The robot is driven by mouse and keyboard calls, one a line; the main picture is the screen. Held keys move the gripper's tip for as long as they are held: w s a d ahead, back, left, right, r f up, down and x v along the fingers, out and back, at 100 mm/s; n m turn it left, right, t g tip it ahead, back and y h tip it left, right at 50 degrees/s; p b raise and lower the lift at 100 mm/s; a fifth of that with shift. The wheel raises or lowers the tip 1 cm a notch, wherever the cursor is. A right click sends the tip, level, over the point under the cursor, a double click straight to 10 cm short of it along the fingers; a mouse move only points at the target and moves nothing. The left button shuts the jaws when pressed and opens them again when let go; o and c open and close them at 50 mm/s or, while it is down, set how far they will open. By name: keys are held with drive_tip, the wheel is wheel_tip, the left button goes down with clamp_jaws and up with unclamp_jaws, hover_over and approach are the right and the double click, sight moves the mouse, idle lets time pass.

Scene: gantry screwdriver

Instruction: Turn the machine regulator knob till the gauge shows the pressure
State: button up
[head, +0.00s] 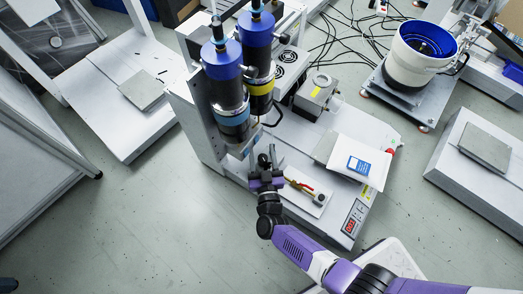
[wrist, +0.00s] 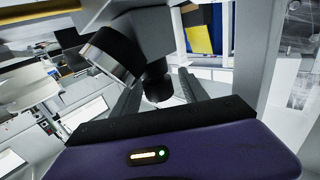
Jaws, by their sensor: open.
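In the wrist view, the dark regulator body (wrist: 146,32) hangs ahead of my gripper (wrist: 158,82). Its black knob (wrist: 157,90) appears between my two open fingers, with some space on either side. I cannot tell whether a finger touches it. The round gauge (wrist: 110,54), dark with a silver rim, sits to the left of the body. Its dial face is turned away, so no reading shows. In the head view, my gripper (head: 265,174) is at the front of the machine (head: 211,132), below its two blue-topped cylinders. The knob is not clear there.
On the machine's bed lie a white packet (head: 361,163) and a red-handled tool (head: 300,187). A red-lit display (head: 350,226) is at its front right corner. A blue-and-white bowl feeder (head: 418,60) stands at the back right. The floor at left front is clear.

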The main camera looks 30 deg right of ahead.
drive_tip(key=shift+w+d, duration=0.25)
drive_tip(key=shift+w, duration=0.25)
clamp_jaws()
drive_tip(key=shift+h, duration=0.3)
